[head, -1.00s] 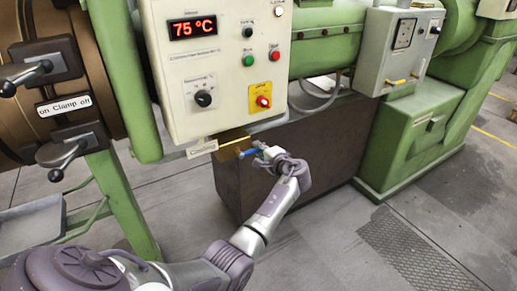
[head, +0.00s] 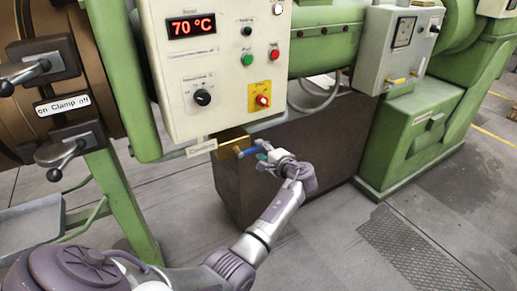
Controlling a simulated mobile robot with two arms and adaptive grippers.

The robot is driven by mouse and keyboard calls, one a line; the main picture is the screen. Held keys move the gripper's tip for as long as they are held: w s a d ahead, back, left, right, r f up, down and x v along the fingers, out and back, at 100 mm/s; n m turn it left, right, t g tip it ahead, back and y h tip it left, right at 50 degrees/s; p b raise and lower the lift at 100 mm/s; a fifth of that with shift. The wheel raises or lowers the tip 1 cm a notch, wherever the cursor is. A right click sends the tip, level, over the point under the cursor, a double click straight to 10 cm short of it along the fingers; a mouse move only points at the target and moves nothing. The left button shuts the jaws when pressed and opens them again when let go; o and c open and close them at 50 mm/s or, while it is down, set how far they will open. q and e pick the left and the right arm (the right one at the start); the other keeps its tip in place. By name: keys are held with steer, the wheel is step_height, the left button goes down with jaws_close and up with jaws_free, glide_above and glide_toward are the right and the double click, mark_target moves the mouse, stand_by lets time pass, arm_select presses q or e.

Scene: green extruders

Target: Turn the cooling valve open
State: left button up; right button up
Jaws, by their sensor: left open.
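The cooling valve shows as a blue lever (head: 251,151) on a brass block (head: 231,143), below the control box and beside a small "Cooling" label (head: 201,148). My left gripper (head: 265,154) is open at the right end of the lever. I cannot tell whether it touches the lever. The display (head: 192,25) on the control box reads 70 °C. My right gripper is not in view.
The cream control box (head: 225,70) hangs just above the valve. A dark brown cabinet (head: 290,160) stands behind my left gripper. Clamp levers (head: 62,155) stick out at the left. A grey box (head: 398,50) is at the right. Floor in front is clear.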

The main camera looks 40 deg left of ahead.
arm_select(q)
steer(key=v, duration=0.9)
steer(key=shift+d, duration=0.2)
steer(key=shift+r, duration=0.1)
steer(key=s+d+f+m+h, duration=0.1)
steer(key=s+d+f+h, duration=0.2)
steer(key=f, duration=0.9)
steer(key=s+d+f+m+h, duration=0.25)
steer(key=s+f, duration=0.25)
steer(key=f, duration=0.7)
steer(key=s+d+f+m+h, duration=0.1)
steer(key=s+d+f+h, duration=0.2)
steer(key=f, duration=0.9)
steer(key=s+d+f+n+g+h, duration=0.1)
steer(key=s+f+g+h, duration=0.1)
steer(key=s+f, duration=0.75)
steer(key=s+d+f+n+g+h, duration=0.15)
steer(key=s+f, duration=0.45)
steer(key=s, duration=0.6)
steer(key=s+f+n+h, duration=0.1)
steer(key=s+f+n, duration=0.1)
steer(key=s, duration=0.8)
steer(key=s+f+n+g+h, duration=0.1)
steer(key=s+f+n, duration=0.1)
steer(key=s, duration=0.8)
steer(key=shift+s+d+f+h, duration=0.2)
steer(key=shift+s+f+h, duration=0.1)
steer(key=shift+s+f, duration=0.15)
